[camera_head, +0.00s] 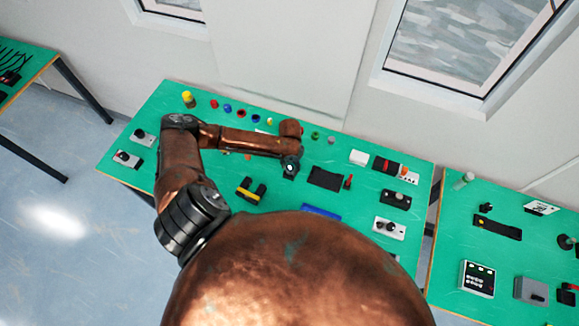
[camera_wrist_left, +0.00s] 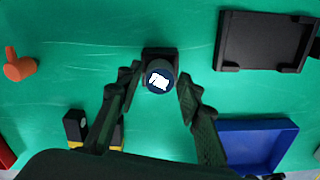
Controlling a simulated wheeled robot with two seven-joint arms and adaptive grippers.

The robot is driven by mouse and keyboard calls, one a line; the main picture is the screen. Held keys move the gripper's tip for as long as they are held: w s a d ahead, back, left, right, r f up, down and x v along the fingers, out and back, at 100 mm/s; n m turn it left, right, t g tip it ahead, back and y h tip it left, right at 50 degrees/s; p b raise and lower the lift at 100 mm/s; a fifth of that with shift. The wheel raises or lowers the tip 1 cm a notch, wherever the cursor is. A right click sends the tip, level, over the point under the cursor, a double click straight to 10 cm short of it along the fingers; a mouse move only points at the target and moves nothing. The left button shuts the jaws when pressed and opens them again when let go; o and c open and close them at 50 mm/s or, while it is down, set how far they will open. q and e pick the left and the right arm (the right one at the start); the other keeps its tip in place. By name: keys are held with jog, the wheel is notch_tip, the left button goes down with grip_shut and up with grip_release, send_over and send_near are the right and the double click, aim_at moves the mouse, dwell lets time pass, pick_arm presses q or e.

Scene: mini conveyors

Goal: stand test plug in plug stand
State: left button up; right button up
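My left arm reaches over the green table (camera_head: 150,105) in the head view, and its gripper points down near a small black block (camera_head: 290,170). In the left wrist view, my left gripper (camera_wrist_left: 160,76) has its fingers apart, one on each side of a round dark piece with a white top (camera_wrist_left: 159,78). Narrow gaps seem to show beside it. A square black block (camera_wrist_left: 158,54) sits directly behind or under this piece. I cannot tell for sure which item is the test plug or the plug stand. My right gripper is out of view.
An orange peg-like piece (camera_wrist_left: 20,66), a black tray (camera_wrist_left: 262,42), a blue tray (camera_wrist_left: 256,140) and a black-and-yellow holder (camera_wrist_left: 78,128) surround the gripper. Several small coloured parts line the back edge. Switch boxes (camera_head: 390,228) stand at the right.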

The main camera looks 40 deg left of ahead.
aim_at(290, 168)
pick_arm(q)
jog(key=shift+o, duration=1.1)
notch_tip(290, 168, up, 12)
